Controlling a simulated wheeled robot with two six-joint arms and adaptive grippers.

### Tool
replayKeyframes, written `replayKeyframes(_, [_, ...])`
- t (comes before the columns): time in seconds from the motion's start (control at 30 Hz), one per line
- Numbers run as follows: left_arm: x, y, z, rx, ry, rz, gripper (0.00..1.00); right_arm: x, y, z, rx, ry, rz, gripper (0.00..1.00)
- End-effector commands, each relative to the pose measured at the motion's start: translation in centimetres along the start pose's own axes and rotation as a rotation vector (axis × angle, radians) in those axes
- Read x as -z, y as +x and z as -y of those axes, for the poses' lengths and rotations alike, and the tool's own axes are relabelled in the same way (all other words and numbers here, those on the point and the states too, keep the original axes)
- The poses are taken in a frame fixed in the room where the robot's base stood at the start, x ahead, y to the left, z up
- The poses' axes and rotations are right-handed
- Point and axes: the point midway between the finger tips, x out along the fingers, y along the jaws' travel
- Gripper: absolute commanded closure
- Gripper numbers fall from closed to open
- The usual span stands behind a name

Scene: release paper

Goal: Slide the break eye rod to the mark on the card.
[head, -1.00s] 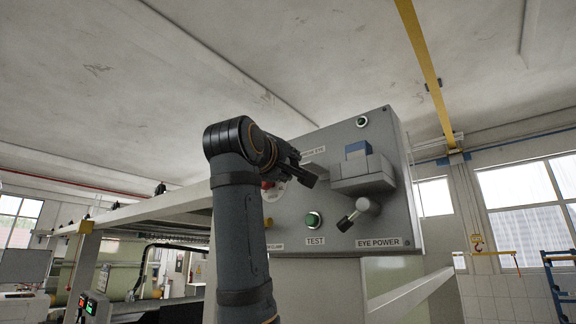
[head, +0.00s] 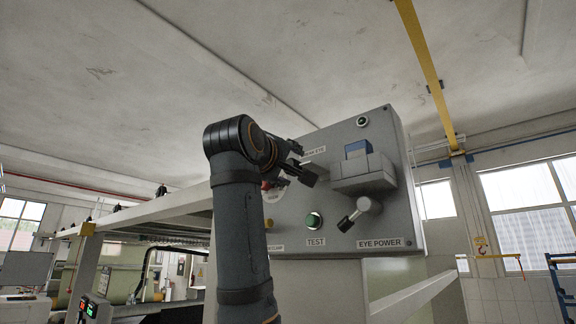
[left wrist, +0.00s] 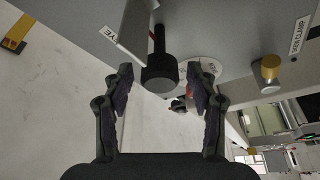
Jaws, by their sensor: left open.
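My left gripper (head: 312,174) is open in front of the left part of the grey control panel, just left of a grey block. In the left wrist view its two fingers (left wrist: 160,90) stand on either side of a black rod with a thick round end (left wrist: 160,74), apart from it. I take this to be the break eye rod, since a partly hidden label ending in "EYE" (left wrist: 110,36) is beside it. In the head view my gripper hides the rod. I cannot make out a card or its mark. My right gripper is not in view.
The panel (head: 340,215) carries a grey block with a blue top (head: 358,150), a green TEST button (head: 313,221) and an EYE POWER lever (head: 357,214). The left wrist view shows a yellow knob (left wrist: 269,69) and a white round plate (left wrist: 208,72) near the fingers.

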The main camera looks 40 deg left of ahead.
Motion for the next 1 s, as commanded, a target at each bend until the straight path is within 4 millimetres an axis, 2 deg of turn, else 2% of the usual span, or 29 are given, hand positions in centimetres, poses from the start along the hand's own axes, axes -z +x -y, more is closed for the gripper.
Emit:
replayKeyframes(0.17, [0.0,-1.8,-0.1,-0.003,0.0,-0.001,0.42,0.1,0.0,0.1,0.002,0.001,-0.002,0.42])
replayKeyframes(0.4, [0.2,-7.7,-0.1,-0.005,-0.002,-0.003,0.42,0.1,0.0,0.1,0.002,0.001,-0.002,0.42])
replayKeyframes(0.6, [0.2,-11.2,-0.1,-0.003,-0.001,-0.002,0.42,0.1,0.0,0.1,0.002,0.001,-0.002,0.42])
replayKeyframes(0.73, [0.2,-12.2,0.0,-0.002,-0.001,-0.002,0.42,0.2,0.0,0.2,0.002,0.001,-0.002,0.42])
replayKeyframes(1.0, [0.2,-12.3,0.0,-0.001,-0.001,-0.001,0.42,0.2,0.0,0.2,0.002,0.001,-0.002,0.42])
